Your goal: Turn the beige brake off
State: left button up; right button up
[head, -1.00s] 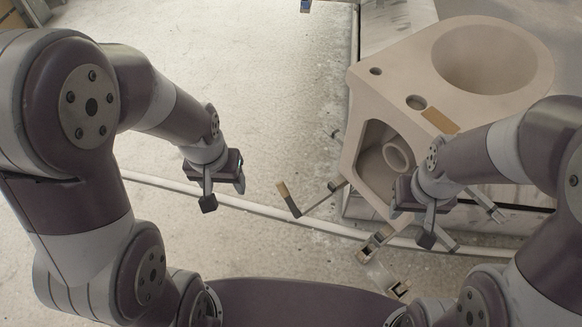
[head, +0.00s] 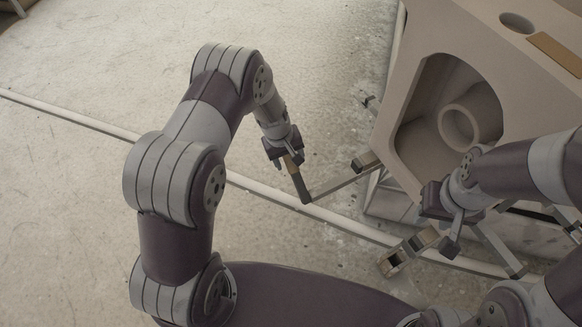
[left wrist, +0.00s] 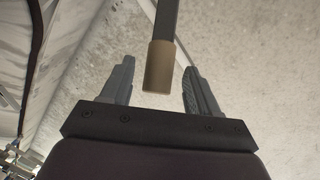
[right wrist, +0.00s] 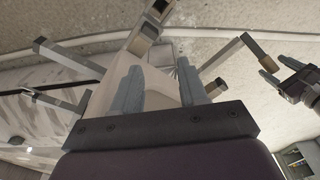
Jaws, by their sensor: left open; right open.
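The brake lever has a beige grip (head: 291,166) on a dark bar, which joins a long grey rod reaching toward the beige machine (head: 440,50). My left gripper (head: 285,158) is at the grip in the head view. In the left wrist view the beige grip (left wrist: 158,68) lies between the two open fingers (left wrist: 155,85), with a gap on both sides. My right gripper (head: 452,228) is open in front of the machine's lower part. In the right wrist view its fingers (right wrist: 172,90) hold nothing. Which way the brake is set I cannot tell.
Another bracket-like lever (head: 408,250) with pale ends sticks out low in front of the machine, left of my right gripper. More grey bars (right wrist: 75,55) stand close around my right fingers. A pale rail (head: 320,212) crosses the floor. The floor at left is clear.

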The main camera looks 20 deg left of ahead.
aim_at(291, 163)
pick_arm(q)
jog(key=x, duration=0.3)
jog(key=shift+b, duration=0.35)
jog(key=shift+c, duration=0.2)
